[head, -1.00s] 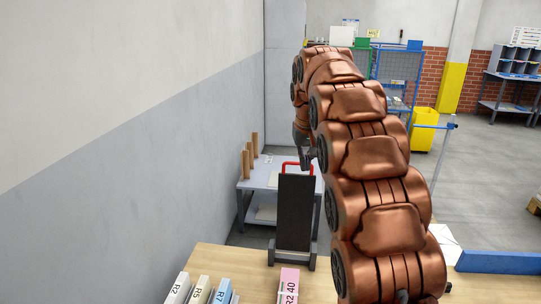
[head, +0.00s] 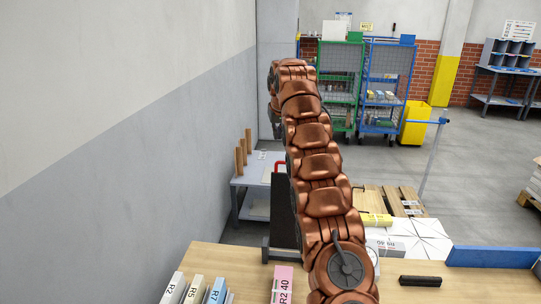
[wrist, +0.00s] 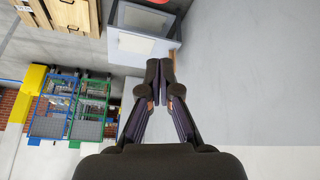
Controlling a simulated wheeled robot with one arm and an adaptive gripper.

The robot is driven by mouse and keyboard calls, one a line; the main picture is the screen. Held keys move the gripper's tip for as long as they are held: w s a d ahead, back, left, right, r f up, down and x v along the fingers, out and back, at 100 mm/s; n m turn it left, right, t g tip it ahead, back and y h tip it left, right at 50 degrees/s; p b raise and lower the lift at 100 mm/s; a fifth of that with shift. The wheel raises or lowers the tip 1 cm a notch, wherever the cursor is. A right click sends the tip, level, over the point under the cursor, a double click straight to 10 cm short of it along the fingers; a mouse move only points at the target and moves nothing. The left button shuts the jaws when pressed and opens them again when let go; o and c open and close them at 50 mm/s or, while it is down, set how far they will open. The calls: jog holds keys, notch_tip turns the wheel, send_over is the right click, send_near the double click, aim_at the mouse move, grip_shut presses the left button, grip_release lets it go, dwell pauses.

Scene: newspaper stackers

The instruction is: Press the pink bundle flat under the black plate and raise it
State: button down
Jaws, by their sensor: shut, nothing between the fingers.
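A pink bundle (head: 283,285) marked "R2 40" stands at the near edge of the wooden table, low in the head view. My arm hides part of the area to its right. A dark upright panel (head: 282,212) with a red handle stands behind the table, partly hidden by my arm. A short flat black bar (head: 420,281) lies on the table at right. I cannot tell which of these is the black plate. My gripper (head: 277,130) is high and beyond the table, far from the bundle. In the wrist view its fingers (wrist: 160,88) are together and empty.
Pale bundles (head: 194,288) marked R2, R5 and R7 stand left of the pink one. White boxes (head: 420,238) and a blue ledge (head: 492,258) are at right. A grey side table (head: 250,178) with wooden posts stands by the left wall. Wheeled cages (head: 388,90) stand behind.

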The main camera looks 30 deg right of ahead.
jog(key=p+x, duration=0.2)
jog(key=x, duration=0.8)
jog(key=shift+s+a+f, duration=0.1)
jog(key=shift+s+a, duration=0.15)
jog(key=shift+s, duration=0.3)
jog(key=shift+s+a+f, duration=0.1)
jog(key=shift+s+a, duration=0.15)
jog(key=shift+s, duration=0.35)
jog(key=shift+s+a, duration=0.25)
jog(key=shift+s, duration=0.3)
